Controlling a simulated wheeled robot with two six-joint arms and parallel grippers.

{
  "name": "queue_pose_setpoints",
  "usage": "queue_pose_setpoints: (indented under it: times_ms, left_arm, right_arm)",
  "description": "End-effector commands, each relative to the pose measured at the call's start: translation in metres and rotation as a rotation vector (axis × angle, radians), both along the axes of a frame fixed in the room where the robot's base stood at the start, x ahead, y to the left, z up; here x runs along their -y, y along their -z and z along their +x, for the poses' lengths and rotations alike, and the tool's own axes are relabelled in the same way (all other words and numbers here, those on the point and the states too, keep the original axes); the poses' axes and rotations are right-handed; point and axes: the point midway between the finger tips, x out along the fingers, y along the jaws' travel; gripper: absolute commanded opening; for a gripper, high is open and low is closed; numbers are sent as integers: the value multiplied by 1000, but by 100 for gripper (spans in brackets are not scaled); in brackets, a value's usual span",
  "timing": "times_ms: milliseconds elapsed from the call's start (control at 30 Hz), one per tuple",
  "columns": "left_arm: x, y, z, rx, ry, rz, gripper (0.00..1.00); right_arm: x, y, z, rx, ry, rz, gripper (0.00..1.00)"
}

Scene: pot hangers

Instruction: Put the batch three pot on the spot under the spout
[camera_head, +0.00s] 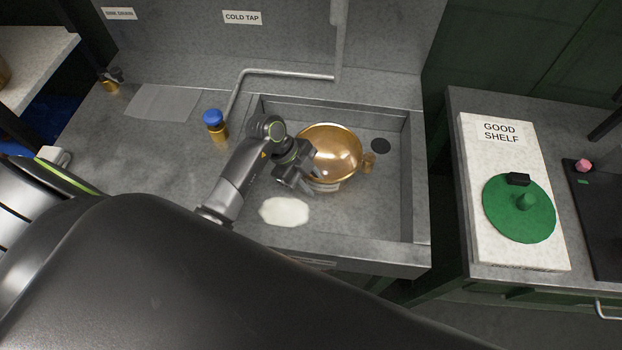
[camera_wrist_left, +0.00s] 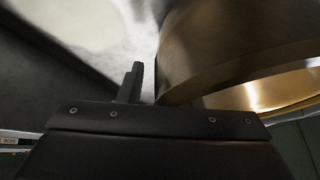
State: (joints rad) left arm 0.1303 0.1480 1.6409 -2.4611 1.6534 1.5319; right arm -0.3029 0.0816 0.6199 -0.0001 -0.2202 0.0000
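A shiny gold pot (camera_head: 335,150) sits in the grey sink, its mouth facing up. A pale label on its near side is too small to read, so I cannot tell its batch. A small gold handle (camera_head: 369,161) sticks out at its right. My left gripper (camera_head: 302,181) is at the pot's near left wall. In the left wrist view one dark finger (camera_wrist_left: 133,82) stands beside the pot wall (camera_wrist_left: 215,50); the other finger is hidden, so its grip is unclear. The bent spout (camera_head: 285,73) reaches over the sink's back edge. My right gripper is out of view.
A blue-capped bottle (camera_head: 215,126) stands left of the sink. The good shelf board (camera_head: 485,165) at right carries a green lid (camera_head: 518,222).

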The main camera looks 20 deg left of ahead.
Motion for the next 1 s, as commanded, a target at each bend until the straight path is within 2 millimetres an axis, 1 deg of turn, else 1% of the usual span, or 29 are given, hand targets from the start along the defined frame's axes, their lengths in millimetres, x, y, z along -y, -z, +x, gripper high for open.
queue_pose_setpoints:
  times_ms: [233,367,467,700,800,900,1000]
  left_arm:
    - [0,-1,0,0,0,0,32]
    - [-4,-7,0,3,-1,2,32]
    - [-11,-19,0,5,0,3,32]
    - [-38,-64,-4,6,2,7,32]
    - [-47,-79,-5,4,1,6,32]
    - [-54,-92,-6,3,0,4,32]
    - [-58,-100,-7,1,-1,2,32]
  right_arm:
    - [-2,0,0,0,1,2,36]
    - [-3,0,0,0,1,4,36]
    - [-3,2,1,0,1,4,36]
    - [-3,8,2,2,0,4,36]
    - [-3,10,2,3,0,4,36]
    - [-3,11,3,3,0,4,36]
    - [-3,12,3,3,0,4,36]
